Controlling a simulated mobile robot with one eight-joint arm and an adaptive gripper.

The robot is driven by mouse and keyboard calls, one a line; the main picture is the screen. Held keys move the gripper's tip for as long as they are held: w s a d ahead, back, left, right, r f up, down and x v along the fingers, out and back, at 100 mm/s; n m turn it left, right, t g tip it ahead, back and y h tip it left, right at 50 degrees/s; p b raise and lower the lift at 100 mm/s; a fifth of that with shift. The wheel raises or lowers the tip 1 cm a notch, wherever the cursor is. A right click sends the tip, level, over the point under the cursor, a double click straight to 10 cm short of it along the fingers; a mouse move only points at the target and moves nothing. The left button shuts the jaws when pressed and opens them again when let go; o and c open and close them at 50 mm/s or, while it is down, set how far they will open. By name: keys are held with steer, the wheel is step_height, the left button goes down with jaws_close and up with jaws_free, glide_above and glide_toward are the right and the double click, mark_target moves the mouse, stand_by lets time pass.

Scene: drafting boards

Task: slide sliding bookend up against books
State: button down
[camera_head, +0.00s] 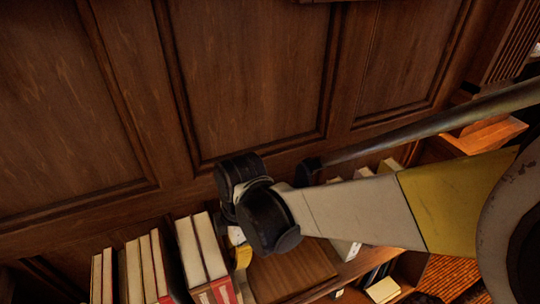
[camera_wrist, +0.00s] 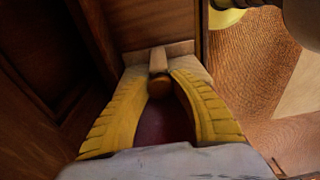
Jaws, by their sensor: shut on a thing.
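My gripper (camera_wrist: 160,72) has its yellow fingers closed around a small wooden piece with a rounded end, which seems to be part of the sliding bookend (camera_wrist: 159,62). The rest of the bookend is hidden or too dark to make out. In the head view my gripper shows only as a bit of yellow (camera_head: 243,257) below my dark wrist joints, and its fingertips are hidden. Upright books (camera_head: 201,250) with pale page edges stand just left of it. The gap between bookend and books cannot be judged.
More books (camera_head: 140,268) stand further left on the shelf. A bare wooden shelf top (camera_head: 293,272) lies right of my gripper. A dark panelled wall (camera_head: 250,80) rises behind. Other books (camera_head: 383,290) sit lower at the right.

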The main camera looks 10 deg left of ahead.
steer(key=shift+s+a, duration=0.25)
steer(key=shift+a, duration=0.1)
steer(key=shift+s+a, duration=0.65)
steer(key=shift+a, duration=0.3)
steer(key=c, duration=1.1)
jaws_free()
steer(key=shift+a, duration=0.1)
steer(key=shift+o, duration=0.2)
steer(key=shift+r, duration=0.15)
step_height(320, 180, up, 10)
steer(key=d+p, duration=0.1)
steer(key=p, duration=0.5)
steer(key=shift+w+f+p, duration=0.2)
steer(key=shift+w+p, duration=0.1)
steer(key=shift+p, duration=0.1)
